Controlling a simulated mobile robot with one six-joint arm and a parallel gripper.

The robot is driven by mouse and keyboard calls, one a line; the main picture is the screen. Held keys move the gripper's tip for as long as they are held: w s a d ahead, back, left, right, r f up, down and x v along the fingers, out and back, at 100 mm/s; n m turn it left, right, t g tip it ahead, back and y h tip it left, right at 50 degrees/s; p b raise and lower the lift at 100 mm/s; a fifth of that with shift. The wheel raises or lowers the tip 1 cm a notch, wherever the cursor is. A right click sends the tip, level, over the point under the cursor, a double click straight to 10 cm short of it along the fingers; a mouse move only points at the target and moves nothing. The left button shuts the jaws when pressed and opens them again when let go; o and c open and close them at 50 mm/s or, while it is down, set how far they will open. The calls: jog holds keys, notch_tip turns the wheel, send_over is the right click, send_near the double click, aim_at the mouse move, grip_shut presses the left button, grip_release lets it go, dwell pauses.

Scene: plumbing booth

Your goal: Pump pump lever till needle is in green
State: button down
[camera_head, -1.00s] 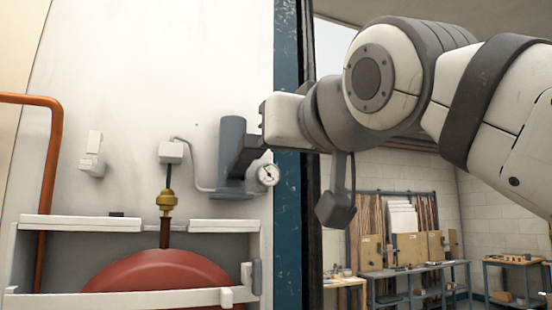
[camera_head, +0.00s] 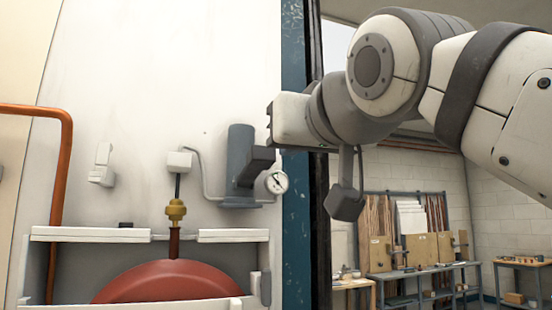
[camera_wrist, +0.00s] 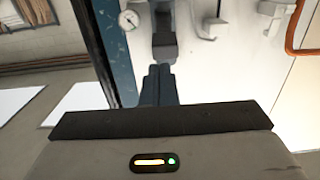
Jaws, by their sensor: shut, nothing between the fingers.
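The pump is a grey-blue cylinder (camera_head: 241,140) on the white wall panel, with a dark blocky pump lever (camera_head: 256,162) at its right side. A small round white gauge (camera_head: 277,183) sits just right of the lever. Its needle and green zone are too small to read. The gauge also shows in the wrist view (camera_wrist: 129,19). My gripper's dark fingers (camera_wrist: 159,72) are together and empty, pointing at the dark lever (camera_wrist: 164,48). I cannot tell whether they touch it. In the head view the gripper is up and right of the lever, its fingertips not clearly distinguishable.
A red tank (camera_head: 165,282) stands below in a white-framed recess (camera_head: 90,235). A copper pipe (camera_head: 66,180) runs at left. A blue post (camera_head: 295,220) edges the panel at right. A workbench (camera_head: 415,272) stands far behind, at right.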

notch_tip(320, 180, up, 13)
jog(key=w+a+g+h+p, duration=0.1)
jog(key=g+p, duration=0.3)
jog(key=p, duration=1.1)
jog(key=shift+w+a+r+g+h, duration=0.15)
jog(key=shift+w+a+g+h, duration=0.2)
jog(key=shift+w, duration=0.55)
